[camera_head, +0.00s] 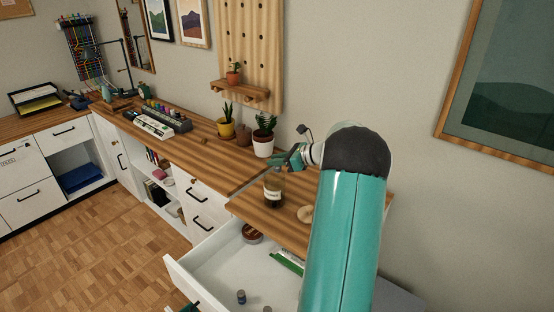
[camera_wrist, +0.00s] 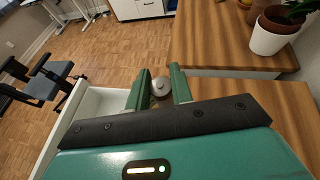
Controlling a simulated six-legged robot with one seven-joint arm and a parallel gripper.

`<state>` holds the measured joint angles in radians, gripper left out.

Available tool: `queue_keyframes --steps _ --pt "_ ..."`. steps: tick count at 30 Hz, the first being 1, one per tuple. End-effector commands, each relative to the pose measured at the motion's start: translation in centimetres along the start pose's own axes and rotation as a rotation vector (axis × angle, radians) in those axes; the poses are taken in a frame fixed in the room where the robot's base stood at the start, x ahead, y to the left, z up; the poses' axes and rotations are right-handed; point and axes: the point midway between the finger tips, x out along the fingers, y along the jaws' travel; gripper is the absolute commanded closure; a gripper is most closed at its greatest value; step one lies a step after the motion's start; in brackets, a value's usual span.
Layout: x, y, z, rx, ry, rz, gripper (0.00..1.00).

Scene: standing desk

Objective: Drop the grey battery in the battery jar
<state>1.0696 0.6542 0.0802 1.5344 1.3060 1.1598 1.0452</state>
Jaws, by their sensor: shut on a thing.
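The battery jar (camera_head: 273,190) is a dark glass jar with a pale label, standing on the wooden desk top near the open drawer. My gripper (camera_head: 284,161) is just above and beside the jar's top in the head view. In the wrist view my gripper (camera_wrist: 160,88) has its two green fingers on either side of a round grey thing, which looks like the grey battery (camera_wrist: 160,85) seen end-on. The gripper is shut on it. A brownish shape shows just below it, but I cannot tell whether it is the jar. The battery cannot be made out in the head view.
The white drawer (camera_head: 215,262) is open below, with small cylinders (camera_head: 241,297), a round brown tin (camera_head: 251,233) and a green-white pack (camera_head: 287,262). A round wooden piece (camera_head: 305,214) lies right of the jar. Potted plants (camera_head: 263,142) stand behind.

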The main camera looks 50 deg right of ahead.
Motion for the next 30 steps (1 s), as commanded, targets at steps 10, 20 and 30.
queue_keyframes --steps 10,20,30 --pt "0.0 0.0 0.0 -0.001 0.000 0.000 0.52" --pt "-0.4 0.0 0.0 0.000 0.000 -0.001 0.52" --pt "-6.3 -0.1 0.0 -0.001 0.001 -0.004 0.52"
